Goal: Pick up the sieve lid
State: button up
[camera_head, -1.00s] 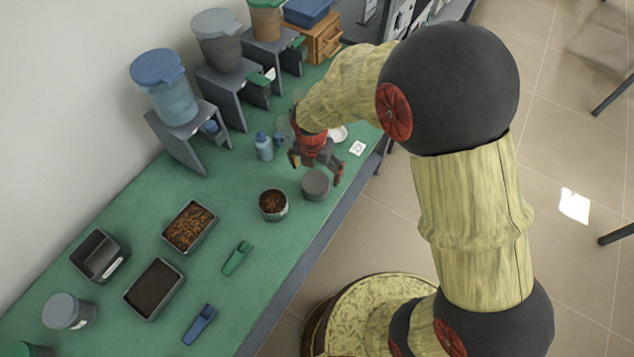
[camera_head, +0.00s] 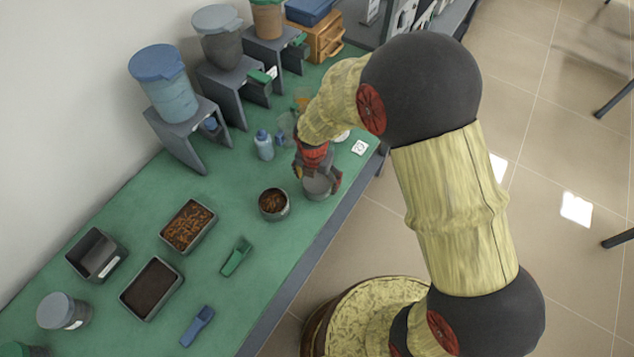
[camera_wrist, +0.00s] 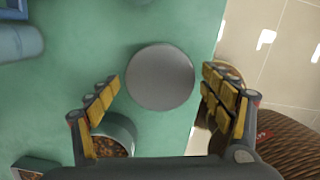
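The sieve lid is a flat round grey disc (camera_wrist: 160,77), seen from above between my fingers in the wrist view. In the head view the grey round piece (camera_head: 318,185) sits near the bench's front edge, partly covered by my gripper; I cannot tell whether a sieve is under it. My gripper (camera_head: 318,180) is open around it, one finger on each side.
An open round tin with brown contents (camera_head: 273,203) stands close beside the lid, near my left finger in the wrist view. A blue-capped bottle (camera_head: 263,145) stands behind. Trays (camera_head: 188,226) and scoops (camera_head: 237,257) lie on the green bench further left.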

jog(key=c, duration=1)
jog(key=shift+o, duration=0.2)
